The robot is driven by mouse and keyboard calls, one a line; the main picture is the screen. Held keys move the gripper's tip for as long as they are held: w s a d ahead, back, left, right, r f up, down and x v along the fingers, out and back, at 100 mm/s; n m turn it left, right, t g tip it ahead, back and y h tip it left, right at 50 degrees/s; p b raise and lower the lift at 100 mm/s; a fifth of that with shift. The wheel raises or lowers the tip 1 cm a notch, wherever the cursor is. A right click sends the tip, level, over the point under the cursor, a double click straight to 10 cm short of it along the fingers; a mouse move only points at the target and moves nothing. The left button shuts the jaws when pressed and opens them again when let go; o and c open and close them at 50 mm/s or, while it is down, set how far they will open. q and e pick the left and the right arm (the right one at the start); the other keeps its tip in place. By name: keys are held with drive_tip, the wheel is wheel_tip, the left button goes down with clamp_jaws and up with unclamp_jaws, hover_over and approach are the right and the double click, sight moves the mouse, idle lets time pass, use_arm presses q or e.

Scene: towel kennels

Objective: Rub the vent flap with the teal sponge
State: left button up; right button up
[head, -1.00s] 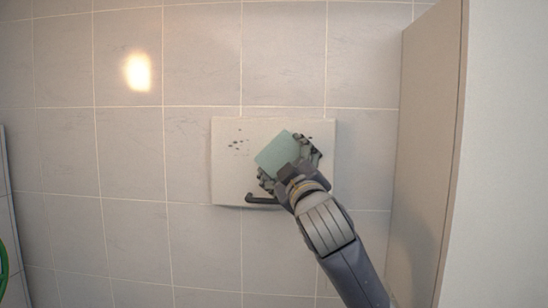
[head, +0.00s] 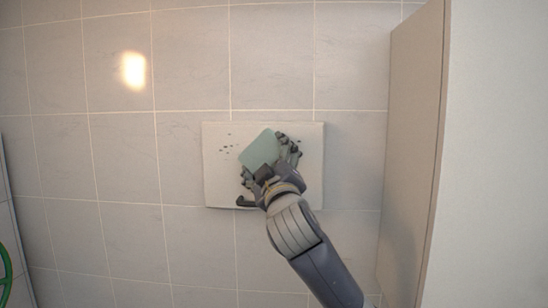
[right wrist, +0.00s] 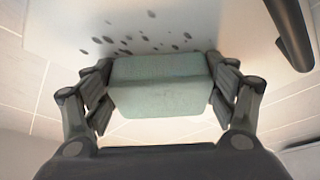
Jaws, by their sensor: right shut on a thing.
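The vent flap (head: 219,180) is a pale panel on the tiled wall, with dark spots at its upper left and a dark handle (head: 244,203) at its lower edge. My right gripper (head: 268,160) is shut on the teal sponge (head: 260,152), in front of the flap's middle. In the right wrist view the sponge (right wrist: 160,85) sits between both fingers, with several dark spots on the flap (right wrist: 190,20) just beyond it. Whether the sponge touches the flap I cannot tell. My left gripper is out of view.
A beige partition (head: 415,140) stands out from the wall at the right. Part of a green ring-shaped thing (head: 6,275) shows at the lower left edge. The tiled wall (head: 110,160) left of the flap is clear.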

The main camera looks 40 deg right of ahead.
sight(244, 163)
drive_tip(key=w+a, duration=0.1)
drive_tip(key=w, duration=0.1)
drive_tip(key=w+a+p, duration=0.1)
drive_tip(key=shift+w+a+f, duration=0.15)
drive_tip(key=shift+a+f, duration=0.1)
drive_tip(key=shift+a, duration=0.05)
drive_tip(key=shift+w+a+p, duration=0.35)
drive_tip(key=shift+w+a, duration=0.1)
drive_tip(key=shift+a, duration=0.05)
drive_tip(key=shift+w+a, duration=0.7)
drive_tip(key=shift+w, duration=0.15)
drive_tip(key=shift+w+a, duration=0.1)
drive_tip(key=shift+w+a+p, duration=0.45)
drive_tip(key=shift+w, duration=0.05)
drive_tip(key=shift+w+a, duration=0.5)
drive_tip(key=shift+w, duration=0.15)
drive_tip(key=shift+s, duration=0.15)
